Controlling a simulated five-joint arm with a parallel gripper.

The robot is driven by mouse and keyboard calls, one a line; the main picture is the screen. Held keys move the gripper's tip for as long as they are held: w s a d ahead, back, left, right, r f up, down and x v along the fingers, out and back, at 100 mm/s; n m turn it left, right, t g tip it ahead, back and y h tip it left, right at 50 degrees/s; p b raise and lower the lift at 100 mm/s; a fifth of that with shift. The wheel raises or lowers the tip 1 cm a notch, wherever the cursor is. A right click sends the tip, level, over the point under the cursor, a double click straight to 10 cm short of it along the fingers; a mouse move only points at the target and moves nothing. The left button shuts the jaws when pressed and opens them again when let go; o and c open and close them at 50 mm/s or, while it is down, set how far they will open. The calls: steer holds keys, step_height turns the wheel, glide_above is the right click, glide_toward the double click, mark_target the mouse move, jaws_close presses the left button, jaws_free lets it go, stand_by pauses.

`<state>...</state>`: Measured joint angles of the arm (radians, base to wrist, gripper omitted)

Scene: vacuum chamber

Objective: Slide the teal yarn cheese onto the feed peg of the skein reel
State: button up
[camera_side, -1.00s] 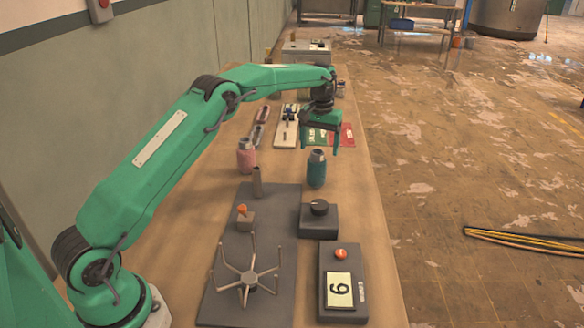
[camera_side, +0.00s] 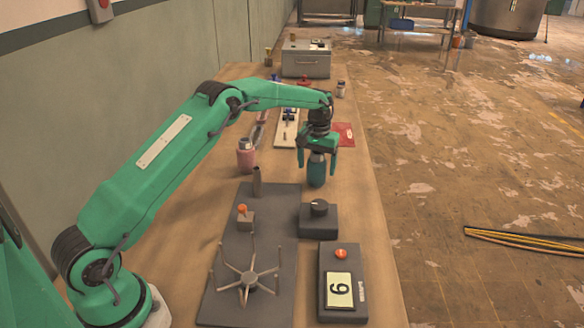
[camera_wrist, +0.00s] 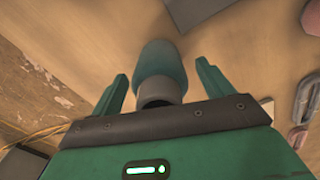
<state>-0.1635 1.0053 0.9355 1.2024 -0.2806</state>
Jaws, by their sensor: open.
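The teal yarn cheese (camera_side: 317,172) stands upright on the bench, a teal body with a grey top end. In the wrist view the cheese (camera_wrist: 163,62) lies between the two fingers, with a gap on each side. My gripper (camera_side: 318,171) points down over it, open, with the fingers either side of its upper part. The fingers also show in the wrist view (camera_wrist: 160,78). The skein reel (camera_side: 248,281) has several spokes and sits on a dark base plate. A grey upright peg (camera_side: 257,182) stands at the far end of that plate; it looks like the feed peg.
A pink bottle-like cheese (camera_side: 246,157) stands left of the teal one. A dark block with a black knob (camera_side: 318,220) is just in front of it. A metal box (camera_side: 306,60) is at the far end.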

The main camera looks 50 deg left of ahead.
steer(key=shift+f, duration=0.4)
steer(key=c, duration=1.1)
steer(key=shift+r, duration=0.15)
steer(key=shift+r, duration=1.3)
steer(key=s+d+r, duration=0.4)
steer(key=d+r, duration=0.4)
steer(key=d, duration=0.3)
steer(key=shift+s, duration=0.1)
